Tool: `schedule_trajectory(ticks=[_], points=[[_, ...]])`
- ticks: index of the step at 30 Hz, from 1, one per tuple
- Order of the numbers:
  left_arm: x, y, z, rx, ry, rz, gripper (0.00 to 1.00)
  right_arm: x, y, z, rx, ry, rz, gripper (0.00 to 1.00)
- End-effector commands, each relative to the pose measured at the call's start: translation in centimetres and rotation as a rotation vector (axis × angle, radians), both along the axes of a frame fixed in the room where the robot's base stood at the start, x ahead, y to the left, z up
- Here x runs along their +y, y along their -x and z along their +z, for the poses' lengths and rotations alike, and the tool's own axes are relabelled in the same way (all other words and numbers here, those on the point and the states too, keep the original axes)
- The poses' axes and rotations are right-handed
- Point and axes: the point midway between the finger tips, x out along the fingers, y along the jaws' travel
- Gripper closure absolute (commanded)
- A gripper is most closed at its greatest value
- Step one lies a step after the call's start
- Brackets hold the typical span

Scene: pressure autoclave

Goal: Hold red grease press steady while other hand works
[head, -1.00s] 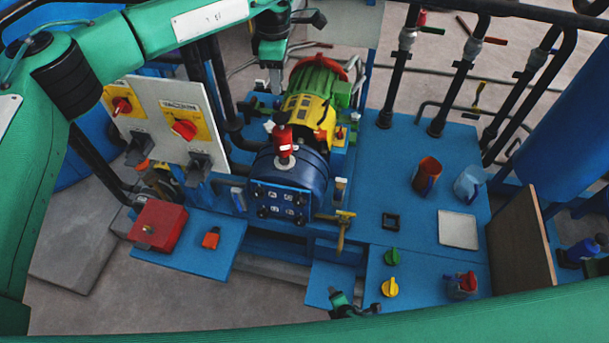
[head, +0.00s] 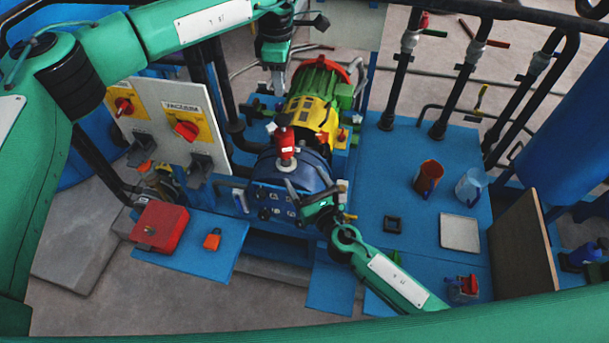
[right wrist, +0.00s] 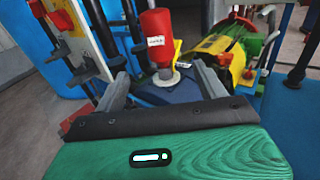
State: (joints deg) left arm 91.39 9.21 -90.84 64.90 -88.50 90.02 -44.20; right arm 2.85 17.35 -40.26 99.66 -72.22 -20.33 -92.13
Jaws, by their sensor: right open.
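The red grease press (head: 285,142) is an upright red cylinder on a pale collar on top of the blue round housing (head: 305,172). It also shows in the right wrist view (right wrist: 156,36), just beyond the fingertips. My right gripper (head: 314,184) is open and empty, in front of the press and over the front of the housing. In the right wrist view its two fingers (right wrist: 160,74) are spread to either side of the press's base, short of it. My left gripper (head: 279,82) points down behind the press, beside the green and yellow motor; its jaw gap is unclear.
A panel with red switches (head: 165,120) stands left of the housing. A red box (head: 158,226) sits on the lower left blue plate. An orange mug (head: 428,177), a clear jug (head: 470,187) and a white tray (head: 459,232) stand on the right bench. Pipes rise behind.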

Motion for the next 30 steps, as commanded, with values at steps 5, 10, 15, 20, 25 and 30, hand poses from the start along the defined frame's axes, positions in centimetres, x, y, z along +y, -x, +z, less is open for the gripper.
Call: schedule_trajectory(ticks=[5,10,15,20,25,30], points=[[0.0,0.0,0.0,0.0,0.0,0.0,0.64,0.5,-1.3,0.7,-0.019,0.01,0.002,0.27],[0.0,0.0,0.0,0.0,0.0,0.0,0.64,1.6,-4.1,0.7,-0.017,0.008,0.003,0.27],[0.0,0.0,0.0,0.0,0.0,0.0,0.64,2.8,-7.3,0.6,-0.016,0.008,0.002,0.27],[0.0,0.0,0.0,0.0,0.0,0.0,0.64,3.9,-10.0,0.6,-0.015,0.008,0.002,0.27],[0.0,0.0,0.0,0.0,0.0,0.0,0.64,4.6,-12.0,0.5,-0.014,0.009,0.002,0.27],[0.0,0.0,0.0,0.0,0.0,0.0,0.64,4.9,-12.8,0.5,-0.014,0.008,0.002,0.27]])
